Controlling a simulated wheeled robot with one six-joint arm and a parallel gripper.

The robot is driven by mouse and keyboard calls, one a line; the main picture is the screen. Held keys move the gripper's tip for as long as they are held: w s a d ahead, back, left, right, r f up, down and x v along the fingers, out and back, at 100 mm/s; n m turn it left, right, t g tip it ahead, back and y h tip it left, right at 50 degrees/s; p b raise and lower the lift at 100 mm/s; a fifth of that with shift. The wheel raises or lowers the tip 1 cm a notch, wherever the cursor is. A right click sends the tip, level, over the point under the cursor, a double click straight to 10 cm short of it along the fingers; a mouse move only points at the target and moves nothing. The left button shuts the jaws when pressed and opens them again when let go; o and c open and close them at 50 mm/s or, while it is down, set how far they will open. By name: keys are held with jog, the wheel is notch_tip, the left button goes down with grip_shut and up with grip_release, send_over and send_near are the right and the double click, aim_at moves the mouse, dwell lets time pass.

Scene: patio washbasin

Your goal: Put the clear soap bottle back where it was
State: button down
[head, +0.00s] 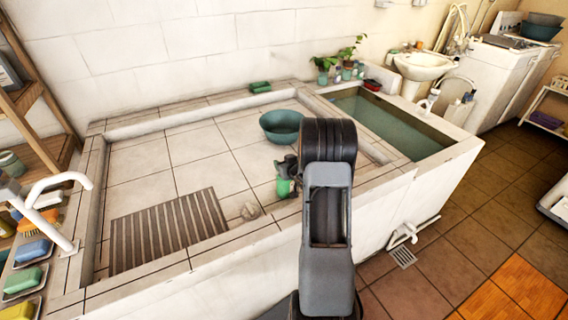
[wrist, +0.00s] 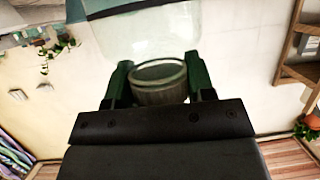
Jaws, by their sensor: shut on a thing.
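The clear soap bottle (wrist: 140,38) shows large in the wrist view, with a pale see-through body and a dark ribbed collar or cap. My gripper (wrist: 157,76) has its two green fingers shut on either side of that collar. The bottle body reaches beyond the fingertips to the top edge, where it is cut off. In the head view my gripper (head: 285,184) is over the front part of the tiled basin, partly behind my arm. A clear bottle cannot be made out there.
A teal bowl (head: 282,126) stands in the tiled basin (head: 150,165), with a slatted mat (head: 168,230) at front left. A water-filled trough (head: 385,120) lies right. Potted plants (head: 324,72) and small bottles (head: 347,72) stand on the back ledge. Soaps (head: 30,250) lie at left.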

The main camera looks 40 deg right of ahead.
jog(key=shift+c, duration=2.4)
grip_release()
jog(key=shift+f, duration=0.1)
jog(key=v, duration=1.1)
jog(key=s+a+r+g+h, duration=0.2)
jog(key=a+r+g, duration=0.2)
jog(key=a+r, duration=0.45)
jog(key=s+a+r+n+g+y, duration=0.1)
jog(key=s+a+g, duration=0.4)
jog(key=s+a, duration=0.8)
jog(key=a+r+y, duration=0.1)
jog(key=a+y, duration=0.1)
jog(key=a, duration=0.2)
jog(key=shift+s+a+g+y+b, duration=0.15)
jog(key=shift+g+y+b, duration=0.15)
jog(key=shift+g+b, duration=0.1)
